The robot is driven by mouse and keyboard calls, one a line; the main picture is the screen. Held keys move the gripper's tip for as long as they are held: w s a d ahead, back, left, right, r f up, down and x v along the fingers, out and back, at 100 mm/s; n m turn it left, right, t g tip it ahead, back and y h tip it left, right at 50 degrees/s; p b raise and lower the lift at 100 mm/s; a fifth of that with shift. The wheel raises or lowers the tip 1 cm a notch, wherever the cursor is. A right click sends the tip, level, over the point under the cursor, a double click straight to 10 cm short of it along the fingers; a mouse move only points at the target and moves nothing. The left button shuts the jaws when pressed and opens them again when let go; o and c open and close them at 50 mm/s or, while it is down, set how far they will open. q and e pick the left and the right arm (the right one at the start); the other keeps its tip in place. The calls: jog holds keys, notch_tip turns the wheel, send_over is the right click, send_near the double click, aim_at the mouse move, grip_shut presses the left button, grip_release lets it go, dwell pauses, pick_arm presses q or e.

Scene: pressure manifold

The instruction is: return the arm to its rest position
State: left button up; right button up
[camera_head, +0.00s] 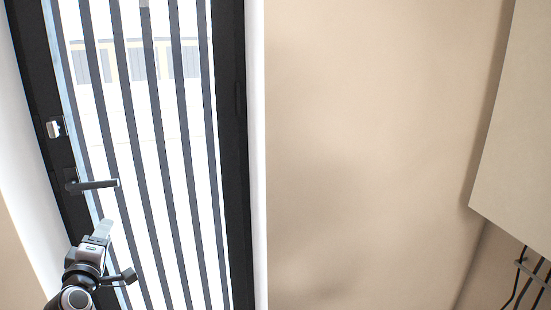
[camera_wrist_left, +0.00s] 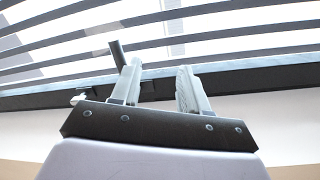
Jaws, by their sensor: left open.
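My left gripper (camera_head: 118,250) is at the lower left of the head view, in front of the barred glass door (camera_head: 182,150) and below its handle. Its fingers stand apart with nothing between them. In the left wrist view the two pale fingers of the left gripper (camera_wrist_left: 160,88) are spread and empty, with the door bars beyond. The dark door handle (camera_head: 92,185) shows above the gripper in the head view. It also seems to show as a dark bar (camera_wrist_left: 118,55) in the left wrist view. My right gripper is in neither view.
A small lock fitting (camera_head: 55,128) sits on the door frame above the handle. A bare beige wall (camera_head: 370,150) fills the middle. A pale box (camera_head: 520,130) hangs at the right, with dark cables (camera_head: 528,278) below it.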

pick_arm(q)
jog(key=s+d+f+m+g+h, duration=0.1)
jog(key=s+d+f+m+h, duration=0.1)
jog(key=s+d+f+m, duration=0.3)
jog(key=s+d+f+m+g+h, duration=0.1)
jog(key=s+d+f+m, duration=0.15)
jog(key=f, duration=0.35)
jog(key=s+d+f+m+g+h, duration=0.2)
jog(key=s+d+f+m, duration=0.4)
jog(key=s, duration=0.5)
jog(key=s+d+f+m+g+h, duration=0.2)
jog(key=s+d+f+m, duration=0.4)
jog(key=s+d+f, duration=0.3)
jog(key=s+d+g, duration=0.1)
jog(key=s, duration=0.2)
jog(key=shift+s+d+g, duration=0.15)
jog(key=shift+d+g, duration=0.05)
jog(key=shift+g, duration=0.1)
